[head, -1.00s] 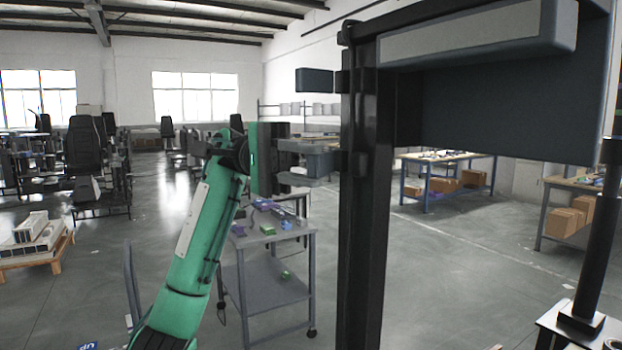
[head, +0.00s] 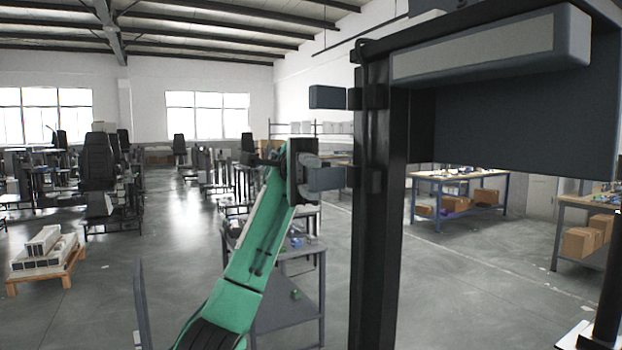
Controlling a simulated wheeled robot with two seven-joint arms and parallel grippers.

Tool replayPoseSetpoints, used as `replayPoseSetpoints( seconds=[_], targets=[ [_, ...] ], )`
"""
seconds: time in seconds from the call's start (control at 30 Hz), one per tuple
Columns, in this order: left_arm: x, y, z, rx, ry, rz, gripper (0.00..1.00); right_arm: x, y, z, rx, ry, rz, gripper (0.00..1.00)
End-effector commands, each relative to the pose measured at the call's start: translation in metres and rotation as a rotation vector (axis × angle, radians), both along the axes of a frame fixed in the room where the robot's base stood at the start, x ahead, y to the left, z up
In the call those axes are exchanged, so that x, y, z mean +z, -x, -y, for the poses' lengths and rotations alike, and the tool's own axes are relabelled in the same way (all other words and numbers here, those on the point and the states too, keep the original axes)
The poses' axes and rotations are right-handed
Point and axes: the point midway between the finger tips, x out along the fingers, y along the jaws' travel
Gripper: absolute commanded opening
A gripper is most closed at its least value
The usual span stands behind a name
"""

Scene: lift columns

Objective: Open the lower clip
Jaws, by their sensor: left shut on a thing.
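Two dark clips sit on the left side of the black upright column (head: 377,240). The upper clip (head: 327,97) sticks out to the left, with nothing touching it. The lower clip (head: 327,179) is at about mid-height of the column. My left gripper (head: 313,170), on the green arm, comes in from the left and is shut on the lower clip. Its fingers cover part of the clip. How far the clip is turned on its mount is hard to tell. My right gripper is not in view.
A large dark panel with a grey box (head: 490,48) hangs at the upper right of the column. A grey cart (head: 285,318) stands behind my left arm. A workbench (head: 455,178) with cartons is farther back right.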

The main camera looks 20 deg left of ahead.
Motion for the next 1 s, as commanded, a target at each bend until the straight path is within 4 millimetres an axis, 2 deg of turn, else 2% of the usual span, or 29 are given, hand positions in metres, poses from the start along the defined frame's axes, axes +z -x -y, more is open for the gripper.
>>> replayPoseSetpoints(
  seconds=[0.33,0.37,0.43,0.47,0.77,1.0],
  targets=[
    [-0.0005,-0.0003,0.0001,-0.001,-0.002,-0.001,0.06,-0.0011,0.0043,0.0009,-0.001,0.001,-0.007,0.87],
    [-0.0005,-0.0003,0.0001,-0.001,-0.002,-0.001,0.35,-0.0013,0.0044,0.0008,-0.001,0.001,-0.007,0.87],
    [-0.0004,-0.0003,0.0001,-0.001,-0.001,-0.001,0.49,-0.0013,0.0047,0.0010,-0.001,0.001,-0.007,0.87],
    [-0.0004,-0.0003,0.0001,-0.001,-0.001,-0.001,0.51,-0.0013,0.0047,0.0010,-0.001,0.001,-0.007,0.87],
    [-0.0001,0.0003,-0.0001,0.005,0.000,0.000,0.51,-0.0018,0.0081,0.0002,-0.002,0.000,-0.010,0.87],
    [-0.0002,0.0063,0.0022,0.123,-0.001,0.001,0.51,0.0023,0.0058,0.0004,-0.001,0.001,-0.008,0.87]
  ],
)
